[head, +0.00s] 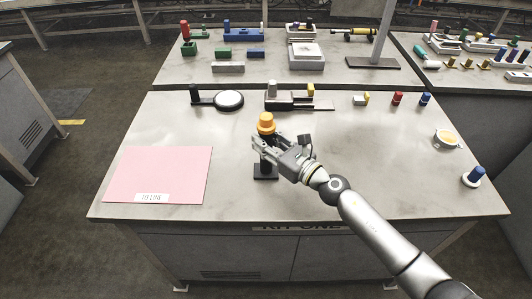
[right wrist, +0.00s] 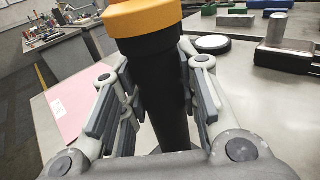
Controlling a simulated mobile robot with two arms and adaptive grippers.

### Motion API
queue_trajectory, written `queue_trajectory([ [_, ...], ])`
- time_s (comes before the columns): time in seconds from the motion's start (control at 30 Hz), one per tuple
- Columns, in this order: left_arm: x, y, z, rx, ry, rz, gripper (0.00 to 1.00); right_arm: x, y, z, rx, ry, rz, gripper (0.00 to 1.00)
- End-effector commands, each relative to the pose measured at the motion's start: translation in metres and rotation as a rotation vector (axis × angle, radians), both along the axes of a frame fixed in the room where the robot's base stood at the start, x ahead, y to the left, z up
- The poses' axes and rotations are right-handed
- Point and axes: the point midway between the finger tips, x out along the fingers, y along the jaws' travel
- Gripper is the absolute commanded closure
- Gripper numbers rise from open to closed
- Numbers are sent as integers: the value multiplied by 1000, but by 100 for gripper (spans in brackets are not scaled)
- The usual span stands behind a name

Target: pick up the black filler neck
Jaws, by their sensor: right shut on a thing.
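The black filler neck (right wrist: 158,90) is an upright black tube with an orange cap (right wrist: 143,17) on top. In the head view its square black base (head: 265,172) is on or just over the table, and the orange cap (head: 266,123) shows above my gripper. My right gripper (head: 265,148) is shut on the black tube just below the cap, with one finger on each side. The right wrist view also shows both fingers against the tube (right wrist: 155,90). My left gripper is not in view.
A pink mat (head: 160,172) lies at the left of the table. A black stand with a white disc (head: 229,99) and a grey fixture (head: 290,103) stand behind. Small coloured pegs and a blue-topped knob (head: 473,177) are at the right. The table front is clear.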

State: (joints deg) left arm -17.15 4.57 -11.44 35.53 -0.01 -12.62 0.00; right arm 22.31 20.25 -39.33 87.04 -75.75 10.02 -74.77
Motion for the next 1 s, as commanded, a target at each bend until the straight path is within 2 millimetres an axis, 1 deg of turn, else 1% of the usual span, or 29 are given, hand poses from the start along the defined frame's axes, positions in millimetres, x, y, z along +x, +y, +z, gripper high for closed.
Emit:
queue_trajectory([
  [0.17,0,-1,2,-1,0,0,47,0,0,3,1,-2,0,100],
  [0.27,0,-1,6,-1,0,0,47,0,0,9,0,-3,0,100],
  [0.37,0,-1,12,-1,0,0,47,1,0,18,-1,-4,0,100],
  [0.5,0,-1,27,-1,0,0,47,1,-1,38,-2,-5,0,100],
  [0.67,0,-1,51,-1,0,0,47,-18,-3,60,-2,-2,1,100],
  [0.93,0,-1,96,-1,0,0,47,-50,-8,101,-1,-1,2,100],
  [0.97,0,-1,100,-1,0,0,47,-58,-9,103,-1,0,2,100],
  [1.0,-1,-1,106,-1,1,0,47,-70,-10,107,-1,3,3,100],
])
